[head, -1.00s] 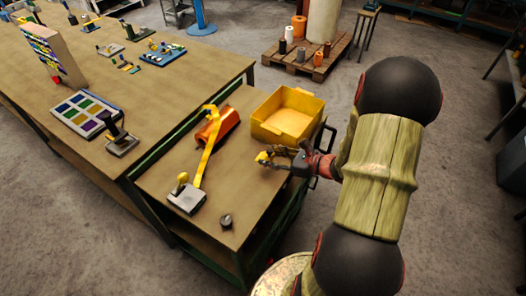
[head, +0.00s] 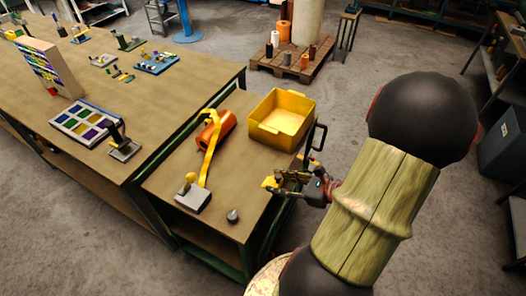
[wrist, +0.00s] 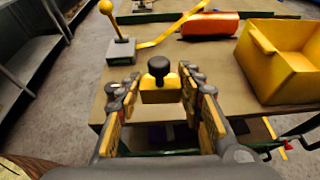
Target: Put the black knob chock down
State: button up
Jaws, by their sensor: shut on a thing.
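The black knob chock is a yellow block with a black round knob on top. In the wrist view the chock (wrist: 161,96) is upright between my fingertips, and my gripper (wrist: 162,92) is shut on it. In the head view my gripper (head: 280,182) is at the right edge of the small bench, with the chock's yellow (head: 269,182) showing at its tip. The black knob is hard to make out there. The bench top (head: 165,180) lies behind the chock in the wrist view; I cannot tell the exact height above it.
A yellow bin (head: 283,119) stands at the bench's far right corner. An orange roll (head: 217,127) with a yellow strap lies left of it. A grey box with a yellow-ball lever (head: 192,198) and a small grey knob (head: 233,215) are nearer. Bare bench top lies between them.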

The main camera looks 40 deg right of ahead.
jog(key=shift+a, duration=0.45)
jog(key=shift+w+a+f, duration=0.15)
jog(key=shift+w+f, duration=0.05)
jog(key=shift+w, duration=0.05)
jog(key=w+d+f+b, duration=0.3)
jog(key=w+f, duration=0.1)
jog(key=w, duration=0.4)
jog(key=b, duration=0.1)
send_over(260, 180)
jog(key=f, duration=0.2)
jog(key=s+f, duration=0.1)
jog(key=f, duration=0.1)
jog(key=shift+a+f, duration=0.15)
jog(key=shift+f, duration=0.15)
jog(key=shift+w+f+b, duration=0.2)
jog(key=shift+b, duration=0.1)
jog(key=shift+w+f+b, duration=0.15)
jog(key=shift+f+b, duration=0.25)
jog(key=shift+f, duration=0.5)
jog(key=shift+w+f+b, duration=0.1)
jog(key=shift+f+b, duration=0.25)
jog(key=shift+f, duration=0.5)
